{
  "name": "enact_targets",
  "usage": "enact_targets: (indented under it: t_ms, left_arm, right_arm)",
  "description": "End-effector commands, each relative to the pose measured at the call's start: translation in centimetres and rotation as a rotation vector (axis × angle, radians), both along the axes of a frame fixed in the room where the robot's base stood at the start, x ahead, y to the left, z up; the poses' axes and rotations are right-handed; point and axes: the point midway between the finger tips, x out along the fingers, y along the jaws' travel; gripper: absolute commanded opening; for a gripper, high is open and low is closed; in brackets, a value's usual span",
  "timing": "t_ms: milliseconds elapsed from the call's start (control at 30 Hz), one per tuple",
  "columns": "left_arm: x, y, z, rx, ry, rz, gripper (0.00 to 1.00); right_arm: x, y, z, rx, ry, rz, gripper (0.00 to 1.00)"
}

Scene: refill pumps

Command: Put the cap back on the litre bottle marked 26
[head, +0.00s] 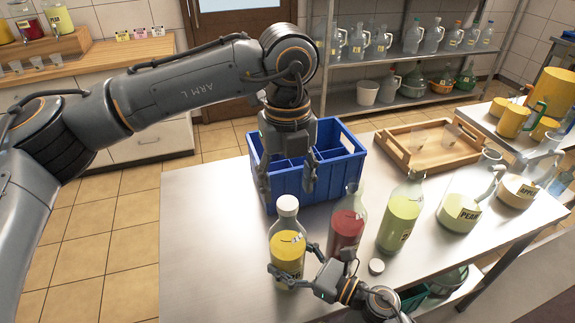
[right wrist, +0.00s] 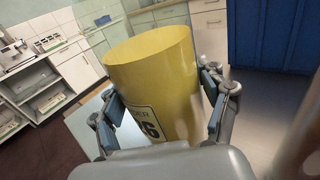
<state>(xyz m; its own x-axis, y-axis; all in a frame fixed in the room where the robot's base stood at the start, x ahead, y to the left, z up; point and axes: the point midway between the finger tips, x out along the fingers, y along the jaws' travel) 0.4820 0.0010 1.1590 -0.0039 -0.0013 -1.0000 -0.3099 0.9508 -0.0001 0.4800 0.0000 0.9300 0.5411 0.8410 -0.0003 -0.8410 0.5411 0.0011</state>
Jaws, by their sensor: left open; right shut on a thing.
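The litre bottle (head: 288,258) with yellow contents stands at the table's front left. In the right wrist view its yellow body (right wrist: 155,80) fills the middle, with a label ending in 6, partly cut off. A white cap (head: 287,204) shows on its top in the head view; how firmly it sits I cannot tell. My right gripper (head: 291,262) is shut around the bottle's body. My left gripper (head: 288,190) is open and empty, pointing down just above the cap, its fingers spread either side in the picture. Another white cap (head: 377,266) lies on the table.
A red-filled bottle (head: 347,228) and a green-filled bottle (head: 400,217) stand close to the right, both seemingly uncapped. A blue divided crate (head: 340,178) is behind. A wooden tray (head: 428,145) and jugs, one labelled PEAR (head: 465,213), are further right. The table's left part is clear.

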Motion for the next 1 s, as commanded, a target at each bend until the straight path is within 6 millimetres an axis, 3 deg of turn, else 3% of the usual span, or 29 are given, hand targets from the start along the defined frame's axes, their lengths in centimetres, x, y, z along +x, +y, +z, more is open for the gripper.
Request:
enact_targets:
  t_ms: [233, 600, 667, 900, 1000]
  left_arm:
    - [0.0, 0.0, -3.0, 0.0, 0.0, 0.0, 0.58]
    - [0.0, 0.0, -3.6, -0.001, -0.001, 0.0, 0.58]
    - [0.0, 0.0, -3.6, -0.001, -0.001, 0.0, 0.5]
    - [0.0, 0.0, -3.5, -0.001, -0.001, 0.0, 0.01]
    - [0.0, 0.0, -3.5, -0.001, -0.001, -0.001, 0.0]
  right_arm:
    - [0.0, 0.0, 0.0, 0.001, -0.001, 0.0, 0.0]
    - [0.0, 0.0, 0.0, 0.001, -0.001, 0.0, 0.0]
    - [0.0, 0.0, 0.0, 0.001, -0.001, 0.0, 0.0]
    - [0.0, 0.0, 0.0, 0.001, -0.001, 0.0, 0.0]
    - [0.0, 0.0, 0.0, 0.001, -0.001, 0.0, 0.0]
